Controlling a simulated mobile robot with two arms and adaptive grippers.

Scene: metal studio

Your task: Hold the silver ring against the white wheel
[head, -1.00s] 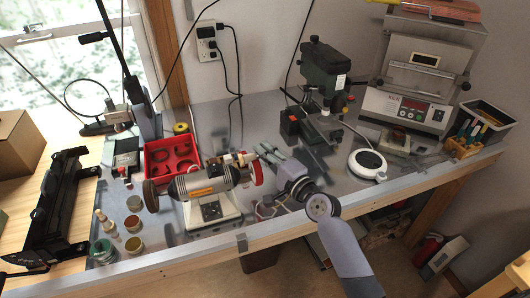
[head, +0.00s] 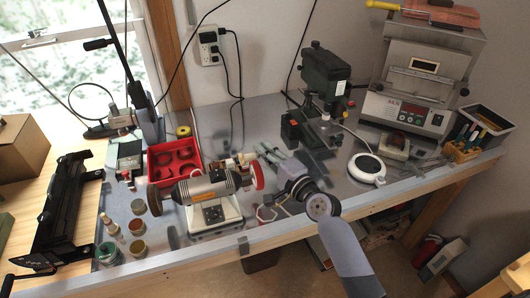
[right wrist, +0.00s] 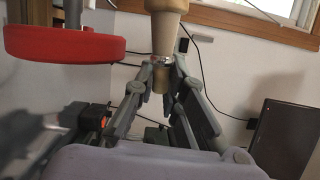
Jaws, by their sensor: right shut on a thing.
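My right gripper (right wrist: 162,68) is shut at a small silver ring (right wrist: 163,58). A tan tapered wooden piece (right wrist: 166,30) lines up with the ring; I cannot tell whether it passes through it. In the head view my right gripper (head: 262,152) reaches over the bench just behind the red wheel; the ring is too small to make out there. The grinder (head: 208,190) has a red wheel (head: 257,177) on its right and a brown wheel (head: 153,200) on its left. The red wheel (right wrist: 65,45) is left of the fingers in the wrist view, apart from them. No wheel is clearly white. My left gripper is not in view.
A red tray (head: 160,160) stands behind the grinder. Several jars (head: 138,227) stand at the front left. A drill press (head: 325,75), a round white scale (head: 366,169) and a furnace (head: 408,105) stand to the right. The bench's front edge (head: 240,240) runs below my arm.

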